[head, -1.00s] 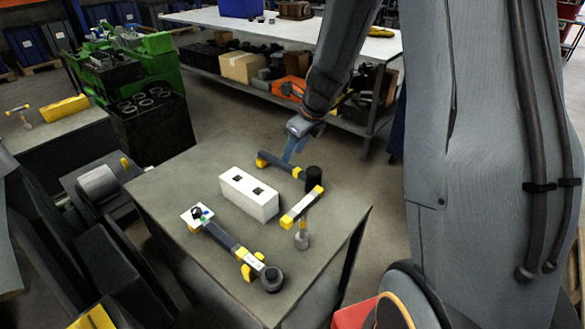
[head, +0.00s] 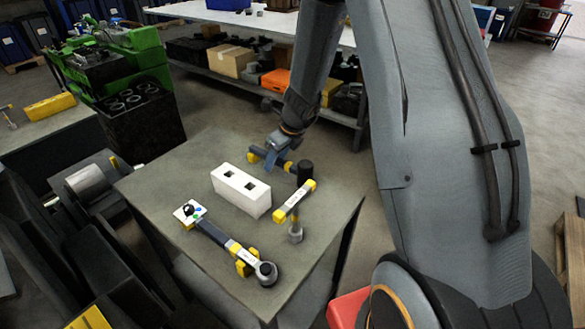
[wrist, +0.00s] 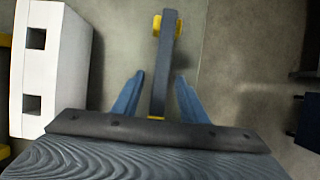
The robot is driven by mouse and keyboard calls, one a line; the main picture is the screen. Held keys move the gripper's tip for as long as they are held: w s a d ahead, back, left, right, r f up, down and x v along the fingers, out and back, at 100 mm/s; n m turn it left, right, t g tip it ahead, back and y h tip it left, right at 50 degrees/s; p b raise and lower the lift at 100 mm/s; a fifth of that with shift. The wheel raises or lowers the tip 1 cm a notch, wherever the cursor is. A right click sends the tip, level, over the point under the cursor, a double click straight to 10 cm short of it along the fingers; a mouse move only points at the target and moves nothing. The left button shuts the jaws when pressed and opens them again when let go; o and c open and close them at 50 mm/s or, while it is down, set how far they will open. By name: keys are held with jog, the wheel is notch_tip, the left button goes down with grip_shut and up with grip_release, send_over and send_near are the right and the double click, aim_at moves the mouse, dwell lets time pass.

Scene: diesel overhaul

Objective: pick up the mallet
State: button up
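The mallet lies on the grey table (head: 165,185), with a black cylindrical head (head: 306,173) and a dark handle with yellow bands (head: 254,155). My gripper (head: 272,163) is over the handle in the head view and hides part of it. In the wrist view, the handle (wrist: 163,75) runs up between the two blue fingers of my gripper (wrist: 158,95), its yellow end at the top. The fingers are open, with a gap on each side of the handle. The mallet head is hidden there. I cannot tell exactly how deep the fingertips reach.
A white block (head: 240,192) with two square holes stands left of the mallet; it also shows in the wrist view (wrist: 50,70). A yellow-and-grey hammer (head: 295,205) lies just in front of the mallet head. A long dark tool (head: 215,234) lies nearer the front.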

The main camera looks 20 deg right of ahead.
jog(key=shift+c, duration=0.3)
grip_shut()
dwell(1.1)
